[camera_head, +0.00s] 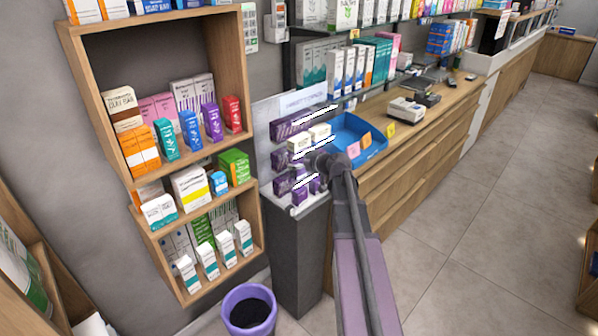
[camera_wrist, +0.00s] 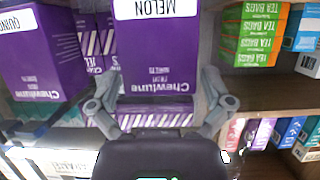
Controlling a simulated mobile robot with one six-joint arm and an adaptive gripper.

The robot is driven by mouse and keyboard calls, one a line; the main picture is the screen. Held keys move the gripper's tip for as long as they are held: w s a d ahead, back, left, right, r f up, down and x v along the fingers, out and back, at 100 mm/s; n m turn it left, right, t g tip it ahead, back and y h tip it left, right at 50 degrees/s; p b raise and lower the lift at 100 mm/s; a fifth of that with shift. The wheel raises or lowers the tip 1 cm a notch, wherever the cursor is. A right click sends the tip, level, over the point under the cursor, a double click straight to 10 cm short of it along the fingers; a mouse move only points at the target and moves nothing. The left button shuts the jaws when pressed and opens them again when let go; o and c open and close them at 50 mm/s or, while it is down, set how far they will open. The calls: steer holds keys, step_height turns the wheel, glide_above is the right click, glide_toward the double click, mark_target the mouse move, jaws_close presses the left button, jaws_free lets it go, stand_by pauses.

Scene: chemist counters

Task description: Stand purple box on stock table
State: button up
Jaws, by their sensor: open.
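A purple Chewtune box marked MELON (camera_wrist: 168,45) stands straight ahead in the wrist view, printed upside down there. My gripper (camera_wrist: 160,88) is open, with one finger on each side of this box; I cannot tell whether they touch it. In the head view my gripper (camera_head: 312,160) reaches into the stand of purple and white boxes, and my arm hides part of it. Another purple box (camera_wrist: 42,55) is at the left in the wrist view. A small purple box (camera_head: 212,122) also stands on the wooden wall shelf. I cannot identify the stock table.
The display stand (camera_head: 300,250) is beside a blue tray (camera_head: 350,128) on the long wooden counter (camera_head: 425,130). A wooden wall shelf (camera_head: 180,17) with several boxes is at left. A purple bin (camera_head: 250,310) stands on the floor. Open floor (camera_head: 490,220) lies at right.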

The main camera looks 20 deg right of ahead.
stand_by(0.5)
steer(key=c, duration=1)
steer(key=shift+r, duration=0.2)
steer(key=shift+r+p, duration=0.75)
steer(key=shift+p, duration=0.25)
steer(key=s+d, duration=0.2)
steer(key=s, duration=0.3)
steer(key=s+d, duration=0.2)
steer(key=s, duration=0.4)
steer(key=s+d, duration=0.2)
steer(key=s, duration=0.4)
steer(key=shift+f, duration=0.15)
